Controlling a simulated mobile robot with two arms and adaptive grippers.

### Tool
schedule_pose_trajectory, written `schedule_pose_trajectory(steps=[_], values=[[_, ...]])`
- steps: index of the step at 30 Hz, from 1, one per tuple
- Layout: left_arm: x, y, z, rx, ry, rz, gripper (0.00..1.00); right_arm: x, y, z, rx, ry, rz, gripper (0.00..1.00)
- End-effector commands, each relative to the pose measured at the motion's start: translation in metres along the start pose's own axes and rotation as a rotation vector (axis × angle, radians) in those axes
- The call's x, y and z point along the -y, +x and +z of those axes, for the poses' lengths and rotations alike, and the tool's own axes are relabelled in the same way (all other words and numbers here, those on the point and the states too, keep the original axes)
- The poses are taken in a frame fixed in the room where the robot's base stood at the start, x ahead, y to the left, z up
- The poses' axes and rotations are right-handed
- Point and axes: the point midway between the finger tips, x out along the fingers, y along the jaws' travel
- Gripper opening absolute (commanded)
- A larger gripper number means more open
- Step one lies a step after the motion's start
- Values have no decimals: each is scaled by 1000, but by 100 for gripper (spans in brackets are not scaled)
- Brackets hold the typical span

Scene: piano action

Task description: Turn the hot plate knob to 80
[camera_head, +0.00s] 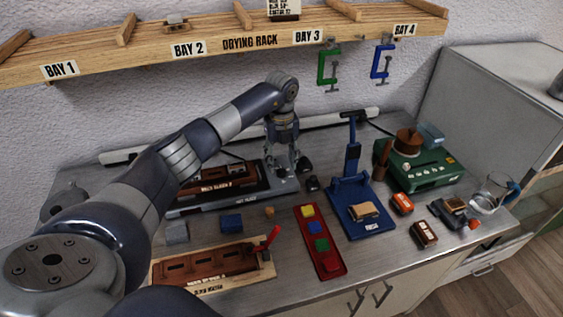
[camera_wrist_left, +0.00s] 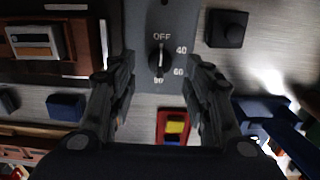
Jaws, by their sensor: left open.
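The hot plate (camera_head: 285,187) is a flat grey unit on the bench, with a dark top and a wooden-brown piece labelled as a sleeve on it. My left gripper (camera_head: 283,158) points down over its right end and hides the knob in the head view. In the left wrist view the black knob (camera_wrist_left: 159,62) sits on the grey panel (camera_wrist_left: 150,15), with OFF above it, 40 and 60 at its right and a partly hidden number below. The open left gripper (camera_wrist_left: 161,68) has one finger on each side of the knob, with gaps visible. My right gripper is not in view.
A small black block (camera_wrist_left: 227,28) lies just right of the panel. A red tray (camera_head: 308,232) with coloured blocks, a blue press (camera_head: 362,222) and a green device (camera_head: 425,170) stand farther right. A wooden drying rack (camera_head: 250,42) spans the wall above.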

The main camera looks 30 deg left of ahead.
Motion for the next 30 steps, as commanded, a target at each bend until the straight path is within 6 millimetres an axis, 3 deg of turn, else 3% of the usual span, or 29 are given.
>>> schedule_pose_trajectory(steps=[3,7,16,22,30], values=[[0,15,-1,-3,0,1,45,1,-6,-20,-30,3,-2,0],[0,24,0,-1,1,0,45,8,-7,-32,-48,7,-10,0],[0,27,0,0,0,-1,45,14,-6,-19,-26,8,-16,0],[0,27,0,0,0,0,2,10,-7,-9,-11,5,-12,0],[0,27,0,0,7,0,0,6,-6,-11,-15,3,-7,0]])
